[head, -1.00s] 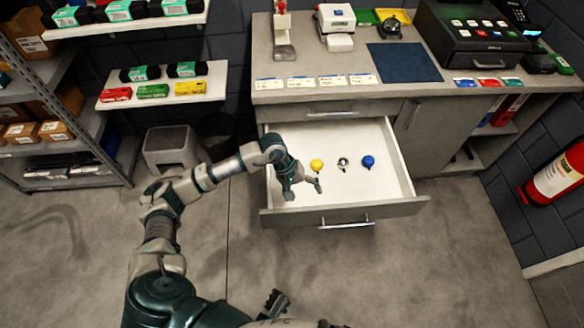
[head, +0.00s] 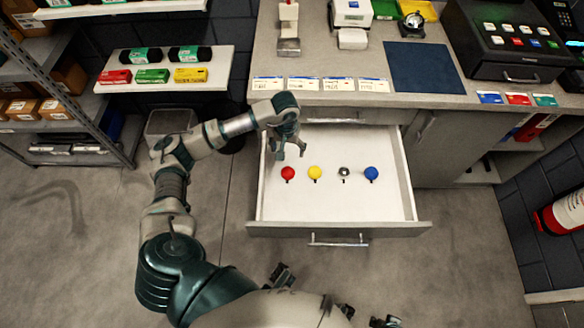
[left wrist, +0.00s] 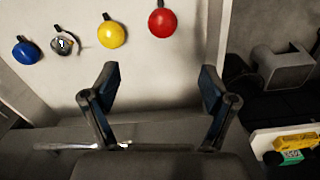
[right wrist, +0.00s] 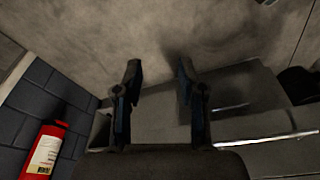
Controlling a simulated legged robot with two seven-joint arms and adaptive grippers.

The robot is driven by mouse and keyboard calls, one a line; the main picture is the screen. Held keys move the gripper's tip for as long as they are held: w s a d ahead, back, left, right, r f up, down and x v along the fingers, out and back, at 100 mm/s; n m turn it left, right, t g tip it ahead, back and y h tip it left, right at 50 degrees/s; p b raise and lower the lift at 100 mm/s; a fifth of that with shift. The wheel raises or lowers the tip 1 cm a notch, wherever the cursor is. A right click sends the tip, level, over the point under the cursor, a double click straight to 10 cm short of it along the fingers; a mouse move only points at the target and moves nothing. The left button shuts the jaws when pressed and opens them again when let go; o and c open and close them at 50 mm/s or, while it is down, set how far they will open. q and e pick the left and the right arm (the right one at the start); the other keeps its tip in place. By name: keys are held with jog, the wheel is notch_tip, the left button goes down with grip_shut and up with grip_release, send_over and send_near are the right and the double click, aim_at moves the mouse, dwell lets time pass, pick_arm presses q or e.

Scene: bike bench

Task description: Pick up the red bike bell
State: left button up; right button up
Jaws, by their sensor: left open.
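The red bike bell (head: 288,172) sits in the open drawer (head: 240,229), leftmost in a row with the yellow, silver and blue bells. My left gripper (head: 291,154) is open and empty, over the drawer just behind the red bell in the head view, apart from it. In the left wrist view the red bell (left wrist: 162,22) lies beyond the spread fingertips (left wrist: 158,76), near the top edge. My right gripper (right wrist: 158,72) is open and empty in the right wrist view, away from the bells.
In the drawer are the yellow bell (head: 315,172), the silver bell (head: 344,172) and the blue bell (head: 371,173). The counter (head: 395,97) overhangs the drawer's back. A shelf (head: 222,68) stands left of it. The drawer's front half is clear.

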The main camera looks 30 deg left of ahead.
pick_arm(q)
send_over(287, 170)
jog(key=f, duration=0.4)
jog(key=shift+s+d+f+b, duration=0.1)
jog(key=shift+d+f+b, duration=0.1)
jog(key=shift+d+b, duration=0.1)
jog(key=f, duration=0.5)
jog(key=shift+w+b, duration=0.25)
jog(key=shift+b, duration=0.05)
notch_tip(287, 170, down, 6)
jog(key=shift+s+a+b, duration=0.1)
jog(key=shift+a+b, duration=0.05)
jog(key=shift+b, duration=0.3)
pick_arm(e)
jog(key=w+a+r+t, duration=0.1)
jog(key=w+a+t, duration=0.1)
jog(key=w, duration=0.4)
jog(key=shift+r+t+y, duration=0.4)
jog(key=shift+t, duration=0.5)
pick_arm(q)
jog(key=c, duration=1.3)
pick_arm(e)
jog(key=shift+f, duration=0.1)
